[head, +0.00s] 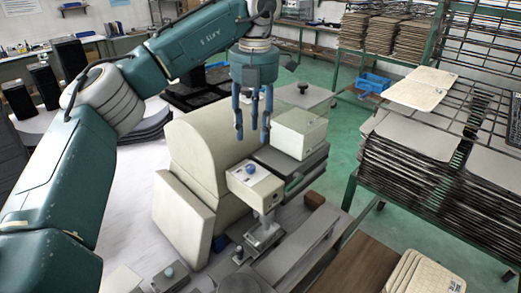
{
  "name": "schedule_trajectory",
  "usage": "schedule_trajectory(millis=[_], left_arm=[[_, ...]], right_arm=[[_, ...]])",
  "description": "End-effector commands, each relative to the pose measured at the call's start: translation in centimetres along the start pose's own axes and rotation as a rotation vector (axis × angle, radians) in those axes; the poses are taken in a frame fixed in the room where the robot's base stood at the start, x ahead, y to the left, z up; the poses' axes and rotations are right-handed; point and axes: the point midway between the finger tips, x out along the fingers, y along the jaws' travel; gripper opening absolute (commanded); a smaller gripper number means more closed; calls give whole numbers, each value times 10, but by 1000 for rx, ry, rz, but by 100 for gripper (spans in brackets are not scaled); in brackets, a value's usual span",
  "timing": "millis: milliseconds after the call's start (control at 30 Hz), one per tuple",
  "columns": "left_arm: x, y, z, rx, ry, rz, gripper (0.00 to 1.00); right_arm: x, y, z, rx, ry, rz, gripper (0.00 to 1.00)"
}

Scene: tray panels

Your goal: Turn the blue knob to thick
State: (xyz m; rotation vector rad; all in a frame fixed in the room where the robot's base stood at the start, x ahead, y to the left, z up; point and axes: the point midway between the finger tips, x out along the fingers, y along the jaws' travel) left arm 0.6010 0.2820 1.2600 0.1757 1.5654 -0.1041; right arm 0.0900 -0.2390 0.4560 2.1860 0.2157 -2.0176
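The blue knob (250,169) is a small round knob on the top face of a cream box that juts out from the front of a cream machine (207,140). Markings on the panel around the knob are too small to read, so its setting cannot be told. My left gripper (253,133) points down above the knob, with its blue fingers apart and nothing seen between them. The fingertips look clear of the knob. My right gripper is not in view.
A cream box (299,133) with a flat top plate stands close behind and right of the knob. A metal rack (420,165) of stacked trays fills the right side. A wooden board (362,268) lies at the front right. Green floor shows between.

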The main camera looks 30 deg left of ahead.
Motion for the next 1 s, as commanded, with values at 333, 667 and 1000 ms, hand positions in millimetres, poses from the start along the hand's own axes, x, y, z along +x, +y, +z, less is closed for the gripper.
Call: schedule_trajectory(millis=[333, 667, 1000], left_arm=[[55, 1, -2, 0, 5, 0, 39], [100, 0, -1, -1, 2, 0, 39], [106, 0, 0, -1, 1, 0, 39]], right_arm=[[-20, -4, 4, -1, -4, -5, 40], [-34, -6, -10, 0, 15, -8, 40], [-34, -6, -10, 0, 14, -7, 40]])
